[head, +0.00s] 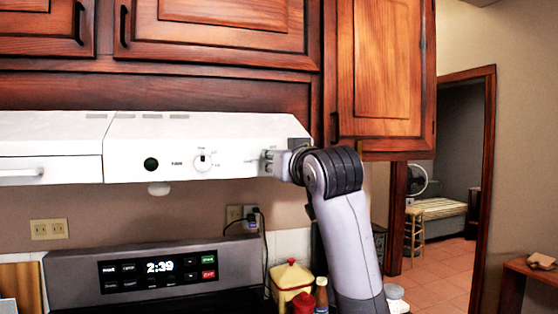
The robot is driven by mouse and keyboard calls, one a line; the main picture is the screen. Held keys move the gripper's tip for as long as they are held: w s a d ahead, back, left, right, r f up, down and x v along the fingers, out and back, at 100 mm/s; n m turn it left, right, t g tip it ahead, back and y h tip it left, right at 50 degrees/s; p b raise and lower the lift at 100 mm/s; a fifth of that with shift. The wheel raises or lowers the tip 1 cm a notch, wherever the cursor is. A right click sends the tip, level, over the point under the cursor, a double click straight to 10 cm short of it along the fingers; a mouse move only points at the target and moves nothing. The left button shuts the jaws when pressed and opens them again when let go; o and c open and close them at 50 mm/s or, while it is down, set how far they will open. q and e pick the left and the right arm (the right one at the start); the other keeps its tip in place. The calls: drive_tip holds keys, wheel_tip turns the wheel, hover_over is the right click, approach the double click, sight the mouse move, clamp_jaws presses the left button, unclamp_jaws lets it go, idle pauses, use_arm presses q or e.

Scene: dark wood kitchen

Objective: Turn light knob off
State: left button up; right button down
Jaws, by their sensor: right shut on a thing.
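The white range hood (130,140) hangs under the dark wood cabinets. Its front face carries a round black control (151,164) and a white dial (203,160) with a dark mark at its top. My right gripper (268,163) is at the right end of this front face, to the right of the dial and apart from it. It is shut on a small knob there, which its fingers mostly hide, so I cannot read the knob's position or label. My left gripper is out of view.
Below the hood stands a stove with a lit display (160,267) reading 2:39. A yellow canister (291,280) and several bottles and jars stand beside my right forearm. The wall cabinet (380,75) is close above the arm. A doorway opens at the right.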

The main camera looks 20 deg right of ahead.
drive_tip(key=c, duration=1.3)
unclamp_jaws()
drive_tip(key=s, duration=1.2)
drive_tip(key=shift+d, duration=0.2)
drive_tip(key=shift+f, duration=0.1)
